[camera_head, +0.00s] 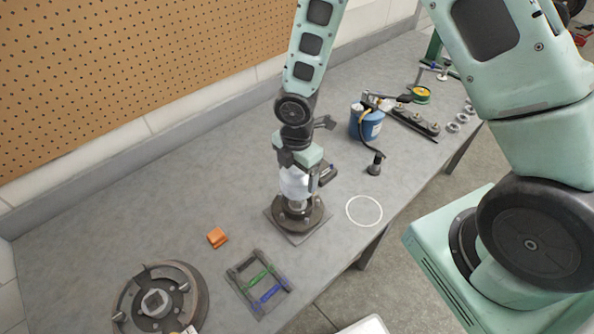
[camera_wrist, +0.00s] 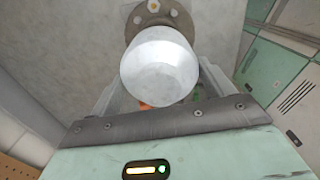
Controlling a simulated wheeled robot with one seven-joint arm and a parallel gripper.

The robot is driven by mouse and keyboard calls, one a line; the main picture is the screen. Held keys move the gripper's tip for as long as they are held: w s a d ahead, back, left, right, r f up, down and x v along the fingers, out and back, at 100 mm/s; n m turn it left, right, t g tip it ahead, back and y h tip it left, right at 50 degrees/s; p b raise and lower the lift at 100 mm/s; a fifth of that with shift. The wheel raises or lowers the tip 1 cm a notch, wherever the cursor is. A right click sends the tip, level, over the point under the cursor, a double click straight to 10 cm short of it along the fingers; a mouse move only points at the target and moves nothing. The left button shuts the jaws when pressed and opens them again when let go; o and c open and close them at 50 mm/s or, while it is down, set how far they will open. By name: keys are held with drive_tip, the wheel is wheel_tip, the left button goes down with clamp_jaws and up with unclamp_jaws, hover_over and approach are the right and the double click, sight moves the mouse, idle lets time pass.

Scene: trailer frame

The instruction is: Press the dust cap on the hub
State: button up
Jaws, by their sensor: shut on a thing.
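The dust cap (camera_head: 295,183) is a silvery, smooth, round cup. My gripper (camera_head: 297,176) is shut on it and points down over the hub. In the wrist view the cap (camera_wrist: 160,62) sits between the two fingers of my gripper (camera_wrist: 160,88). The hub (camera_head: 288,217) is a dark brown round flange with studs around a paler centre, standing on a square plate. In the wrist view part of the hub (camera_wrist: 178,16) shows past the cap, which hides the rest. The cap is right above the hub's centre; I cannot tell whether they touch.
A brake assembly (camera_head: 127,297), an orange block (camera_head: 217,237) and a dark frame with green and blue bars (camera_head: 240,284) lie to the left. A white circle (camera_head: 364,211) marks the bench to the right. A blue can (camera_head: 367,122) and tools stand farther back.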

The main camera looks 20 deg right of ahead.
drive_tip(key=shift+f+b, duration=2.35)
drive_tip(key=shift+f, duration=0.6)
drive_tip(key=shift+f, duration=0.15)
drive_tip(key=o, duration=0.9)
drive_tip(key=shift+o, duration=0.2)
drive_tip(key=shift+r+p, duration=3.2)
drive_tip(key=shift+r, duration=0.35)
clamp_jaws()
